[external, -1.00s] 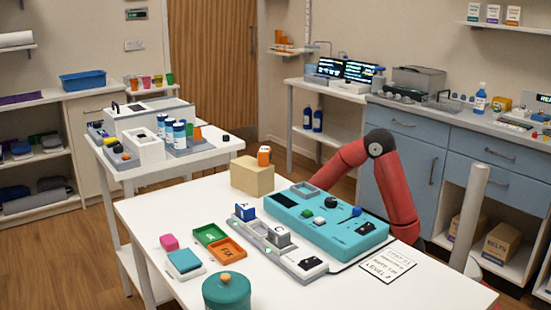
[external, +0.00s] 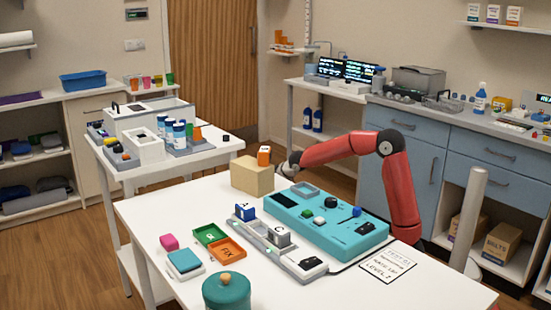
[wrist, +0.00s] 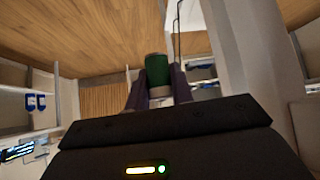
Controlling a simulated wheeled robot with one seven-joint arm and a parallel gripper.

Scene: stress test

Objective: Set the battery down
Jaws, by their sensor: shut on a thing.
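My gripper (wrist: 158,92) is shut on a green cylinder, which I take to be the battery (wrist: 157,67). The dark fingers hold it from both sides in the wrist view. In the external view my wrist (external: 288,166) is beside and behind the cardboard-coloured block (external: 252,178). The fingers and the battery cannot be made out there. On the white table (external: 150,215) a teal device (external: 330,222) stands by a grey rack (external: 262,236) with a blue block A (external: 245,212) and a grey block C (external: 279,236).
An orange item (external: 264,156) stands on the block. A paper sheet (external: 388,266) lies at right. The table's left corner is clear.

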